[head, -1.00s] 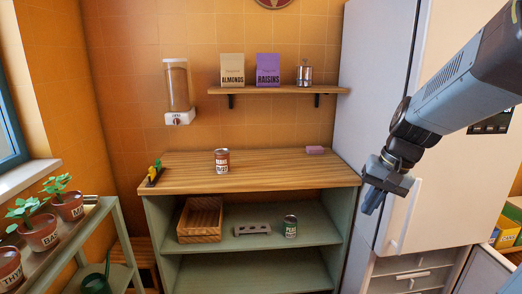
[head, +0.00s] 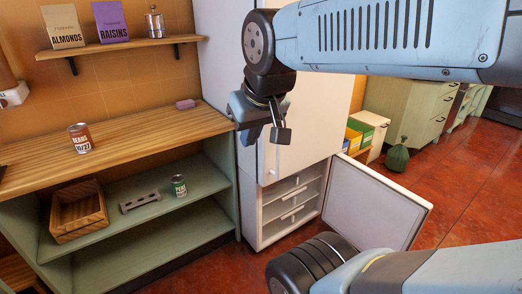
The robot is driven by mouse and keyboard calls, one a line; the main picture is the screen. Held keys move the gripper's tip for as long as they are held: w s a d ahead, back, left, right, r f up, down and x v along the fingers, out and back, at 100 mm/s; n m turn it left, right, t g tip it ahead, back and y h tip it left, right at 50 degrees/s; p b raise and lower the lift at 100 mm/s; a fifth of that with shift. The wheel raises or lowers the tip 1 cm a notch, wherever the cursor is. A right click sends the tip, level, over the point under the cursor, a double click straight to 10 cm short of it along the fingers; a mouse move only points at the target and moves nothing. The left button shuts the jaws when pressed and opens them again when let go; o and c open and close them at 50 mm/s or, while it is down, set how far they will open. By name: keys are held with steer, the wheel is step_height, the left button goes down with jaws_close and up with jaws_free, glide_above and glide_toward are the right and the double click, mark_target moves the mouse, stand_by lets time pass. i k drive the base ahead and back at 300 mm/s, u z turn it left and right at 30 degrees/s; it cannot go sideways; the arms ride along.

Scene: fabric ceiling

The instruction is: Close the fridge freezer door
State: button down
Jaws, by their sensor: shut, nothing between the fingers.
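The white fridge freezer (head: 222,60) stands right of the shelf unit, its tall upper door shut. The lower freezer door (head: 375,203) is swung wide open to the right, with its inner face showing. White drawers (head: 292,198) show inside the open freezer compartment. My gripper (head: 263,133) hangs in front of the upper part of the fridge, above and left of the open door, shut and empty. Whether it touches the fridge cannot be told. The arm crosses the top right of the view and hides part of the upper door.
A wooden-topped shelf unit (head: 110,133) stands left of the fridge, with a beans can (head: 80,138) on top. Green cabinets (head: 408,105) and a dark green round object (head: 397,157) are behind the freezer door. Red floor (head: 465,180) is clear to the right.

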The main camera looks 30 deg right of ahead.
mark_target(370, 210)
steer(key=k, duration=1.65)
steer(key=u, duration=0.35)
steer(key=i, duration=0.1)
steer(key=z, duration=2.85)
steer(key=i, duration=2.6)
steer(key=z, duration=0.05)
